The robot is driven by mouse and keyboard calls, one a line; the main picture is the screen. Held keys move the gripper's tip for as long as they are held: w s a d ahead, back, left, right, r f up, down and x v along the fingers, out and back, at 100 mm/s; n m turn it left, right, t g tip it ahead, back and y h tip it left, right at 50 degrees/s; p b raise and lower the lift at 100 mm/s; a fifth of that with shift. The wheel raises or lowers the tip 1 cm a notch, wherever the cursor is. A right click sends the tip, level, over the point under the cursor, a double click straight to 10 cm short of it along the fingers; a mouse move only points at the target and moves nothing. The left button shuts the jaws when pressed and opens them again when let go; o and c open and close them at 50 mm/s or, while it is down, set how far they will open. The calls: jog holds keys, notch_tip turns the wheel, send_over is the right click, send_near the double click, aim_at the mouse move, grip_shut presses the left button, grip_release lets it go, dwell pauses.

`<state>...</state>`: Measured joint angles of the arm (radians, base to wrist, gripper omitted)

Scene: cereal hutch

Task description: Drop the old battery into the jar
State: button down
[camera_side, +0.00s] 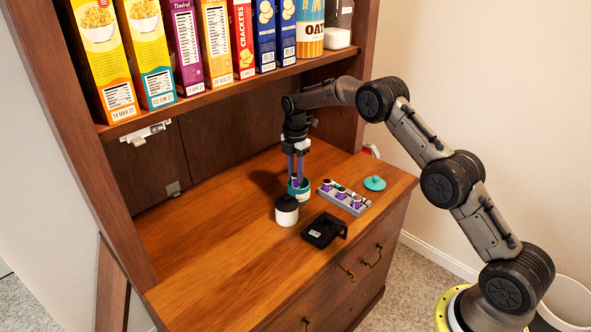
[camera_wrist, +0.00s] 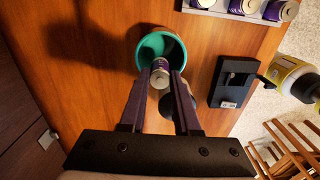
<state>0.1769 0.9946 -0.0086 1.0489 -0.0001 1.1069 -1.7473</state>
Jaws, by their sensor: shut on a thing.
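The jar (camera_side: 303,197) is teal and open, standing on the hutch counter; its round mouth shows in the wrist view (camera_wrist: 144,52). My gripper (camera_side: 297,181) points down at the jar's mouth. In the wrist view my gripper (camera_wrist: 161,78) is shut on a battery (camera_wrist: 159,66), silver-ended with a purple and white wrap. The battery appears over the near part of the jar's opening, and I cannot tell how far it reaches inside. The jar's teal lid (camera_side: 374,183) lies apart on the counter at the right.
A grey tray (camera_side: 357,210) with several purple batteries lies right of the jar. A white pot with a black lid (camera_side: 287,213) stands close in front. A black device (camera_side: 322,232) lies nearby. Cereal boxes (camera_side: 147,50) fill the shelf above. The counter's left is clear.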

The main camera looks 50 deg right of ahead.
jog(key=shift+c, duration=1.5)
grip_release()
jog(key=shift+r, duration=0.15)
jog(key=shift+r, duration=3.4)
jog(key=shift+a, duration=0.1)
